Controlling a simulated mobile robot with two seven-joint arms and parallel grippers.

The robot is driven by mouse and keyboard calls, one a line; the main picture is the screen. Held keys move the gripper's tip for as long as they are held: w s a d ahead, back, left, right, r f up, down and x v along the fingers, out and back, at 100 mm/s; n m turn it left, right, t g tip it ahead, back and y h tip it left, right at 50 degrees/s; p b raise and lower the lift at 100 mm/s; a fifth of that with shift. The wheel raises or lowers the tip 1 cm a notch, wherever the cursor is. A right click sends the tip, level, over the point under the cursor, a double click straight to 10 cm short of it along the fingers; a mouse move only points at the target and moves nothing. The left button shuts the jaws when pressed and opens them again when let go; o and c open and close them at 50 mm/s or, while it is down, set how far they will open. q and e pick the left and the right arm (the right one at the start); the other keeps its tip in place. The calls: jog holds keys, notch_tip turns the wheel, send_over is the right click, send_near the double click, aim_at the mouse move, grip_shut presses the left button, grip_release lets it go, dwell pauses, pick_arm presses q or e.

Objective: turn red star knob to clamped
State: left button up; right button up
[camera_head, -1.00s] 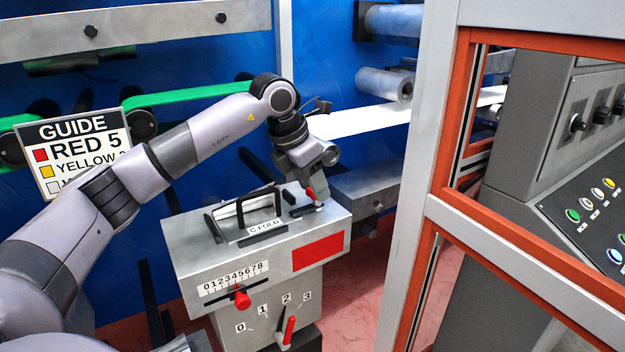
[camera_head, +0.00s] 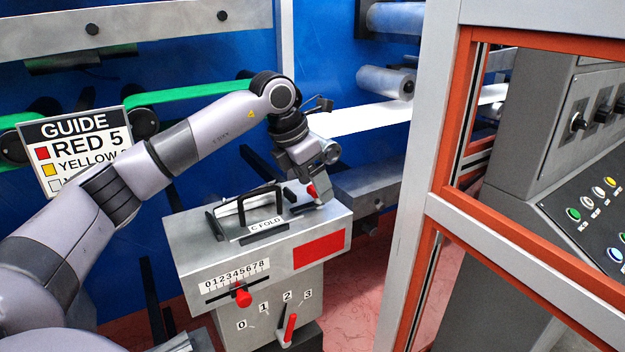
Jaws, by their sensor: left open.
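The red star knob (camera_head: 312,191) shows only in part on the right side of the top of the grey fold unit (camera_head: 190,247). My left gripper (camera_head: 318,190) is over the knob from above, with its fingers pointing down. The fingers are small in the picture and the knob is partly hidden by them; the left gripper is open. I cannot tell if the fingers touch the knob. My right gripper is not in view.
A black handle (camera_head: 240,207) stands on the unit behind the C FOLD label (camera_head: 266,228). A red slider knob (camera_head: 243,298) and a red lever (camera_head: 290,328) are on the front. An orange-edged frame (camera_head: 455,120) stands at right.

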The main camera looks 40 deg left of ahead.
aim_at(300, 207)
pick_arm(q)
jog(key=v, duration=0.7)
jog(key=shift+b, duration=0.3)
jog(key=shift+s, duration=0.1)
